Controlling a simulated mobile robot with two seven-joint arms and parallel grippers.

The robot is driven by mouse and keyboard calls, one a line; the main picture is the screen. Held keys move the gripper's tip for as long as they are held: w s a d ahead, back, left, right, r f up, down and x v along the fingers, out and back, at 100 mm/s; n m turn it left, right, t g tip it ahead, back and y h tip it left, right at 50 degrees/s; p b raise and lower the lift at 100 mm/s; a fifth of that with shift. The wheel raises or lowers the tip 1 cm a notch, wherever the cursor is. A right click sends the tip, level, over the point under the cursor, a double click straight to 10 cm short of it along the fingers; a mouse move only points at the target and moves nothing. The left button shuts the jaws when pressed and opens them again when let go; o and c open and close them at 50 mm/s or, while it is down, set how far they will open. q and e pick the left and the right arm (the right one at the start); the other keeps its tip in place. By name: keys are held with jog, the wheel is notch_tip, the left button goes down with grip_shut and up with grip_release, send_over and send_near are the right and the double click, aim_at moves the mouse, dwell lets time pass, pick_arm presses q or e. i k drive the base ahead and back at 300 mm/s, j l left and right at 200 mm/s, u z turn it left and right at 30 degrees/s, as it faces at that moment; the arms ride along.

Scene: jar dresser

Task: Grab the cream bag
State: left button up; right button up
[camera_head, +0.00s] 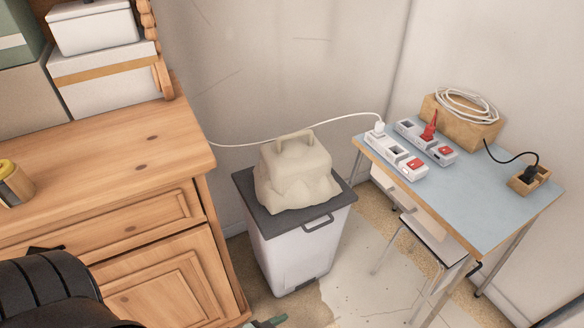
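The cream bag (295,178) stands upright on the dark lid of a white bin (300,250), in the middle of the camera_head view. A short handle loop (295,137) rises from its top. Nothing is touching the bag from above. A black ribbed part of my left arm shows at the lower left. A small dark green tip (268,322) shows at the bottom edge, below the bin; it may be part of my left gripper, but its opening is hidden. My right gripper is out of view.
A wooden dresser (110,155) stands left of the bin, with boxes and a yellow-lidded jar (14,183) on it. A blue-topped table (470,195) on the right holds power strips (397,155) and a wooden box (462,120). A white cable runs behind the bag.

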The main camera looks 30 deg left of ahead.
aim_at(293, 172)
jog(key=i+l+u, duration=0.1)
jog(key=i, duration=0.4)
jog(key=i+l, duration=0.35)
jog(key=i, duration=0.15)
jog(key=j+u, duration=0.05)
